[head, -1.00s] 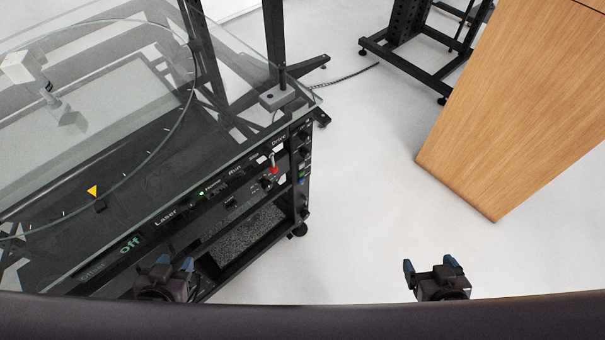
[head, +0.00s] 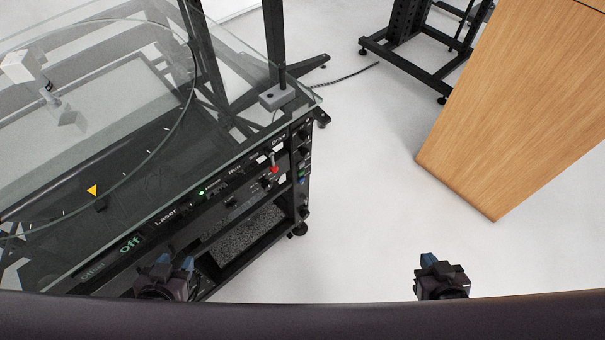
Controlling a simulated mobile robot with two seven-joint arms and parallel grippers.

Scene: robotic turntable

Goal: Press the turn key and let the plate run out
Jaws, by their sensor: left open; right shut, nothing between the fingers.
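The round plate (head: 150,152) lies under the glass top at left, with a yellow triangular marker (head: 93,190) near its front edge. I cannot tell which control is the turn key. My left gripper (head: 167,264) is open at the panel's lower front, overlapping it in the picture. My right gripper (head: 430,260) is shut and empty over open floor.
A grey block (head: 277,98) and black posts stand at the table's right corner. A wooden panel (head: 515,110) fills the upper right, with a black wheeled stand (head: 400,60) behind it.

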